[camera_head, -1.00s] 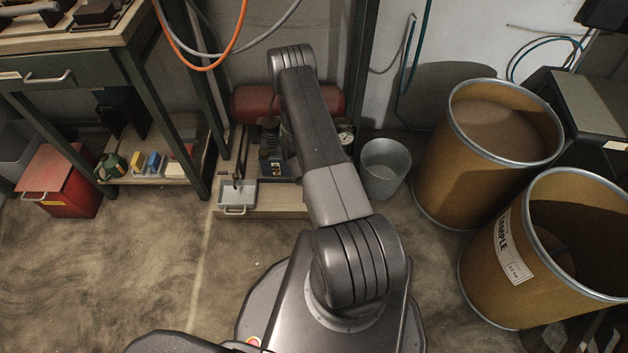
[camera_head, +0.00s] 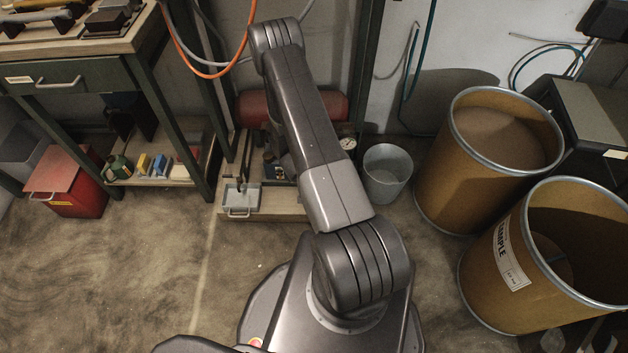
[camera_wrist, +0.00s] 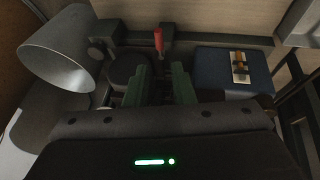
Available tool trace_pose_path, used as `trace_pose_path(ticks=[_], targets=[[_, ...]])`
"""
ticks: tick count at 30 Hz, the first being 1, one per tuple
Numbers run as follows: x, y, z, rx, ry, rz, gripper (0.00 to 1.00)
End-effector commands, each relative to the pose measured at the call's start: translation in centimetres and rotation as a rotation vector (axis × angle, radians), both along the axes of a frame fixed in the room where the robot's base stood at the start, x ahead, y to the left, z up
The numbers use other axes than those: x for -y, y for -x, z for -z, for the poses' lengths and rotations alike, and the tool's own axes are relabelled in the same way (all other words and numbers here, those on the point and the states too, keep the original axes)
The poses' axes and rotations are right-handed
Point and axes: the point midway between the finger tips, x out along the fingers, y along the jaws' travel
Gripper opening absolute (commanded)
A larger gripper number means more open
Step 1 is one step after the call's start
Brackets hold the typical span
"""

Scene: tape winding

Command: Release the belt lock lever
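In the wrist view a lever with a red handle (camera_wrist: 158,40) stands upright on the machine; I take it to be the belt lock lever. My gripper (camera_wrist: 163,80) shows two green fingers with a gap between them, and nothing shows held. The lever lies beyond the fingertips, in line with the gap, and seems apart from them. A dark rounded part (camera_wrist: 128,68) lies left of the fingers. A blue box (camera_wrist: 215,62) with a pale plate and orange-brown piece sits right of them. I cannot make out the belt. In the head view my arm hides my gripper and the lever.
A red tank (camera_head: 252,106) and a gauge (camera_head: 348,143) sit behind my arm. A grey bucket (camera_head: 386,172) stands right of the machine; fibre drums (camera_head: 485,190) stand farther right. A small metal tray (camera_head: 240,200) lies left. The floor (camera_head: 110,265) at left is clear.

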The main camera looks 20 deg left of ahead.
Motion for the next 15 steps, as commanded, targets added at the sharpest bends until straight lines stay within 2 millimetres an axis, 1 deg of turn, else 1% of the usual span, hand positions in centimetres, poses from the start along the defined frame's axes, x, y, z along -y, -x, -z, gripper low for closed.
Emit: trace_pose_path(ticks=[1,6,15], targets=[[-0.1,0.3,-1.0,0.0,0.0,-0.002,0.22],[-0.2,1.1,-2.4,0.0,-0.001,0.0,0.22],[-0.2,1.2,-2.6,0.0,0.0,0.0,0.22]])
